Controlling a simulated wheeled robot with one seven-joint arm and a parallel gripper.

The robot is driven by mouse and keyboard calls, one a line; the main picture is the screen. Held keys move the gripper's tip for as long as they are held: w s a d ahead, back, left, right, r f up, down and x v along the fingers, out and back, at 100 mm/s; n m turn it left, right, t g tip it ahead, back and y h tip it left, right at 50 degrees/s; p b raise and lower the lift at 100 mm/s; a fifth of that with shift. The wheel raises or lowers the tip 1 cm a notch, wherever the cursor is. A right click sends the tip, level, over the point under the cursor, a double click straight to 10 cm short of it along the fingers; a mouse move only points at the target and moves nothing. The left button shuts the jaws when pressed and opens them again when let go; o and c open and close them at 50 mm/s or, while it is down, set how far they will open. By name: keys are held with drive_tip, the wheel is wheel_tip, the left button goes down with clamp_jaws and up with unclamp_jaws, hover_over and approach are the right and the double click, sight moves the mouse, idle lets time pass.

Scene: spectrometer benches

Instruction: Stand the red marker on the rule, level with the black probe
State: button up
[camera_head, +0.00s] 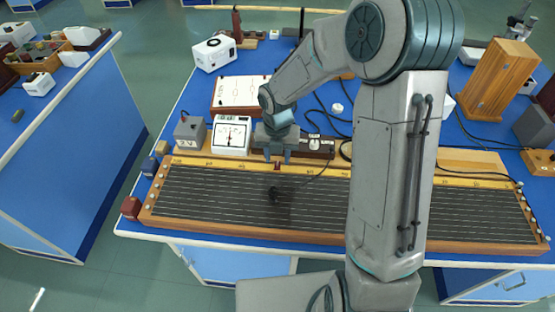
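The long wire board (330,208) lies across the front of the blue bench, with a yellow rule (222,162) along its back edge. A small dark red marker (277,166) shows at the rule, just below my gripper (277,157). The marker looks upright and apart from the fingertips, though its base is too small to make out. My gripper points down with its two fingers apart, above the marker. The black probe (274,194) rests on the wires, in front of the marker and nearly in line with it, with a lead running to the right.
A white dial meter (231,136) and a grey box (190,132) stand left of my gripper, behind the board. A dark key block (315,146) stands close on its right. Black leads cross the bench behind. My arm hides the board's middle right.

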sight(278, 163)
wheel_tip(278, 163, up, 9)
drive_tip(key=s+d+r+m+t, duration=0.1)
drive_tip(key=s+d+r+m, duration=0.1)
drive_tip(key=s+m, duration=0.4)
drive_tip(key=s+d+r+m+t, duration=0.1)
drive_tip(key=s+d+r+m, duration=0.2)
drive_tip(key=m, duration=1.3)
drive_tip(key=s+d+r+m+t, duration=0.1)
drive_tip(key=s+d+r+m, duration=0.2)
drive_tip(key=s+m, duration=0.7)
drive_tip(key=shift+d+r+m, duration=0.2)
drive_tip(key=shift+d+m, duration=0.65)
drive_tip(key=shift+m, duration=0.05)
drive_tip(key=shift+s, duration=0.1)
